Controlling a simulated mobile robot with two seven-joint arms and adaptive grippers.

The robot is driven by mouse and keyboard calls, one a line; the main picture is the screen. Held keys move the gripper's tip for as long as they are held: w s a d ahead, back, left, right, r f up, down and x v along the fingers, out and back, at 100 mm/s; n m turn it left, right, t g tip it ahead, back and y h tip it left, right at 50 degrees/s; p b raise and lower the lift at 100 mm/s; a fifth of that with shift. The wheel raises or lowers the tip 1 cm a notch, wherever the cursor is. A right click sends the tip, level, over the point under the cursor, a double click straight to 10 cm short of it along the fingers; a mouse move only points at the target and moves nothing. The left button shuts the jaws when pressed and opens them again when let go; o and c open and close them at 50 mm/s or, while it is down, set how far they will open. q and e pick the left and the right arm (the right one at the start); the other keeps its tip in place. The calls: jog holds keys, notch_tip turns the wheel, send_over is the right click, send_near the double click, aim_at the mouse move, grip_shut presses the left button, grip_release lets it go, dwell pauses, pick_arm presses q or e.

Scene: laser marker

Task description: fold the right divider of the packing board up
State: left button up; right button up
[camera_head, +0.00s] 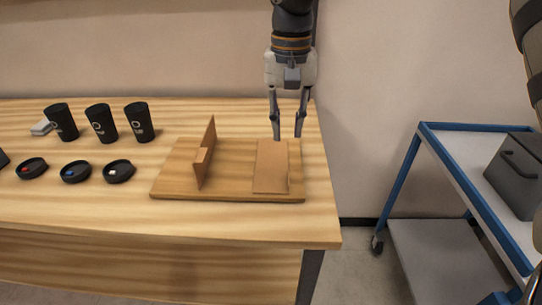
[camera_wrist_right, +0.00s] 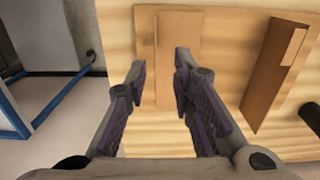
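The wooden packing board (camera_head: 228,187) lies on the table. My right gripper (camera_head: 288,136) points down above the far right part of the board, by the far right corner of the flat divider. Its fingers are apart and hold nothing. In the right wrist view the open fingers (camera_wrist_right: 160,60) are close to one end of the flat divider; contact cannot be told. My left gripper is not in view.
Several black cups (camera_head: 103,123) and black lids (camera_head: 75,172) stand left of the board. The table's right edge is close to the board. A blue cart (camera_head: 465,128) with a grey box (camera_head: 517,170) stands at right.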

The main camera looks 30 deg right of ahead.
jog(key=f, duration=0.1)
jog(key=s+f, duration=0.1)
jog(key=f, duration=0.1)
jog(key=shift+s+f, duration=0.1)
jog(key=shift+s, duration=0.2)
notch_tip(320, 180, down, 8)
jog(key=shift+f+b, duration=0.2)
jog(key=shift+b, duration=0.2)
jog(key=shift+w, duration=0.1)
grip_shut()
